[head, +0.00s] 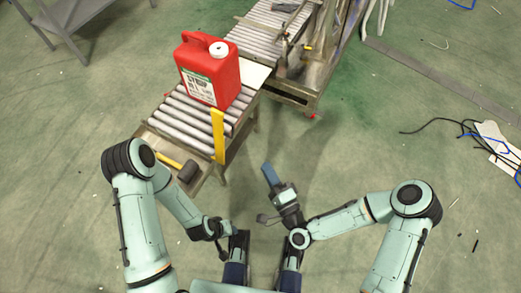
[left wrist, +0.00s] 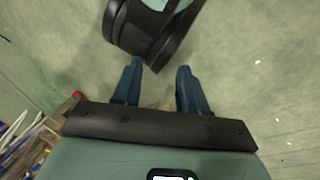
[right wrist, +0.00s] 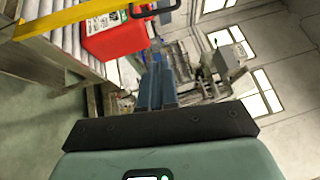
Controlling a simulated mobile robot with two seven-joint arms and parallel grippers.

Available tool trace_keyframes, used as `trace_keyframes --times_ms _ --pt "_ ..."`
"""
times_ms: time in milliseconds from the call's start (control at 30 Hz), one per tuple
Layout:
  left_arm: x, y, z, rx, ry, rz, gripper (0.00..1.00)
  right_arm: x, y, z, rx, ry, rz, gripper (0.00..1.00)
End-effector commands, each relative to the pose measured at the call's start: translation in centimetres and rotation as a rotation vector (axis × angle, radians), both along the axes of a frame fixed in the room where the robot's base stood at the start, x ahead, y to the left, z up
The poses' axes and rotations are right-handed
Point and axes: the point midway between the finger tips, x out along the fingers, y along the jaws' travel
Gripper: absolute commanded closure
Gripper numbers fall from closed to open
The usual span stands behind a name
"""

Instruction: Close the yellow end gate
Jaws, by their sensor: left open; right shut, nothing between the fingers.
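The yellow end gate (head: 218,135) is a flat yellow bar at the near right corner of the roller conveyor (head: 185,118). In the right wrist view the gate (right wrist: 65,18) crosses the upper left in front of the rollers. My right gripper (head: 268,174) is shut and empty, to the right of and nearer than the gate, with a clear gap between them. Its fingers (right wrist: 157,80) are together in the right wrist view. My left gripper (left wrist: 157,72) is open and empty over bare floor in the left wrist view; I cannot make out its fingers clearly in the head view.
A red jug (head: 210,72) stands on the rollers behind the gate. A black-headed mallet (head: 186,170) lies at the conveyor's near end. A second conveyor (head: 265,35) and a metal work table (head: 300,85) stand beyond. Cables (head: 455,122) lie on the floor at right.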

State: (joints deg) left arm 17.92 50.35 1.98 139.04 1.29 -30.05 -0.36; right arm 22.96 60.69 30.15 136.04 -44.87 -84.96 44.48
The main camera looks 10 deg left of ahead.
Motion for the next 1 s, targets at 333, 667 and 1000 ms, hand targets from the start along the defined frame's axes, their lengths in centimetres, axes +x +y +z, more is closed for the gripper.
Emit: trace_keyframes --times_ms 333,667,1000 --pt "0.6 0.3 -0.3 0.008 -0.016 0.006 0.57 4.8 3.5 1.0 -0.002 -0.005 0.000 1.00" --pt "1.4 0.7 -0.9 0.019 -0.037 0.016 0.57 8.1 8.0 1.7 -0.002 0.002 0.003 1.00" --pt "1.6 0.8 -1.1 0.021 -0.043 0.018 0.57 8.4 9.6 2.0 -0.005 0.001 0.000 1.00"
